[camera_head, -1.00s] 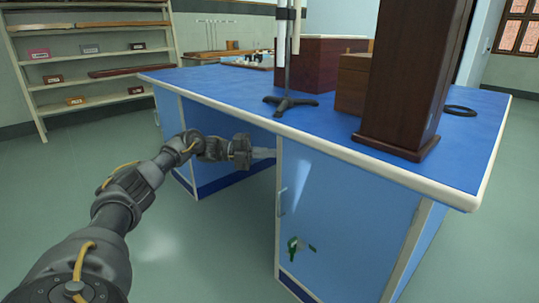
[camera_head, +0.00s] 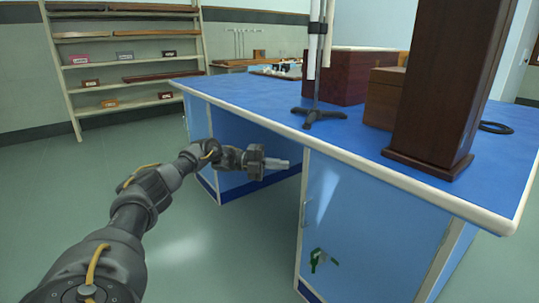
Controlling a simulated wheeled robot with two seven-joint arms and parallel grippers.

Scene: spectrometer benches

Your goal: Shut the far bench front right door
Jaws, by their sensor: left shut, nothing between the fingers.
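The bench (camera_head: 255,95) has a blue top with a pale edge and fills the right half of the view. Its front right door (camera_head: 375,225) is light blue, with a slim upright handle (camera_head: 304,203) near its left edge and green keys (camera_head: 320,258) hanging low on it. The door looks flush with the bench front, with no gap that I can see. My left gripper (camera_head: 287,164) is shut and empty, in front of the open knee space, just left of the door's left edge and apart from it. My right gripper is not in view.
On the bench top stand a tall dark wooden case (camera_head: 445,85), a stand with a black foot (camera_head: 319,116), wooden boxes (camera_head: 362,75) and a black ring (camera_head: 495,128). A shelf rack (camera_head: 135,70) stands at the back left. The floor at left is clear.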

